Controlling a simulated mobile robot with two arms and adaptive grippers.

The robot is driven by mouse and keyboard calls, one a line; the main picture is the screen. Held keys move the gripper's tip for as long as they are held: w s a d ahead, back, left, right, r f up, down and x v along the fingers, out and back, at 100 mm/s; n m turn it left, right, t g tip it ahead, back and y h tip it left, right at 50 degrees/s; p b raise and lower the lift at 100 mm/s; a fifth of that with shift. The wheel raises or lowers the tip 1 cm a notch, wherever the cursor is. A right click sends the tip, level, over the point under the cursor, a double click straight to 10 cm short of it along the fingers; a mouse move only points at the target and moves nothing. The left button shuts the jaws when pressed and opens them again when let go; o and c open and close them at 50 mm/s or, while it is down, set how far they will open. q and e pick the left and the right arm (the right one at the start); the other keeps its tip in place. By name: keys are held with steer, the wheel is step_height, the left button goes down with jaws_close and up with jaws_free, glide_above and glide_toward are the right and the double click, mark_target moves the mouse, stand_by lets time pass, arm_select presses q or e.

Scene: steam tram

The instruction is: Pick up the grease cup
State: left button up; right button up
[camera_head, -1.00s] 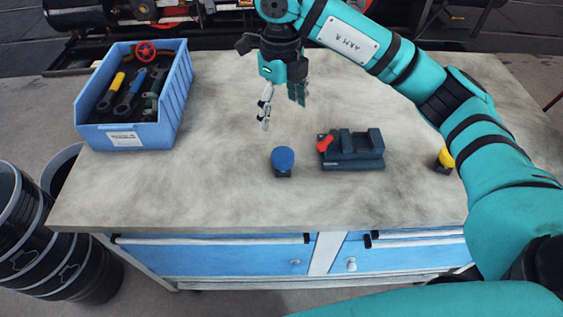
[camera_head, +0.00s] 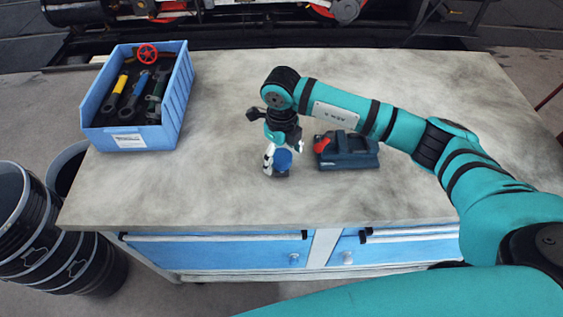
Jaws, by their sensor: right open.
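A small cup with a round blue cap and dark base, which looks like the grease cup (camera_head: 283,160), stands upright on the workbench (camera_head: 230,205). My right gripper (camera_head: 283,154) points down at it, open. One pale finger is at the cup's left side, and the other shows near its upper right. The fingers seem to straddle the cap. I cannot tell whether they touch it. My left gripper is not in view.
A dark teal vise-like block (camera_head: 350,152) with a red part stands close right of the cup. A blue bin (camera_head: 185,90) with tools and a red handwheel (camera_head: 147,54) is at the back left. Black drums (camera_head: 30,215) stand left of the bench. The bench front is clear.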

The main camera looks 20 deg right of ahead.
steer(key=shift+f, duration=0.4)
steer(key=shift+c, duration=0.4)
steer(key=shift+r, duration=0.1)
steer(key=c, duration=1.5)
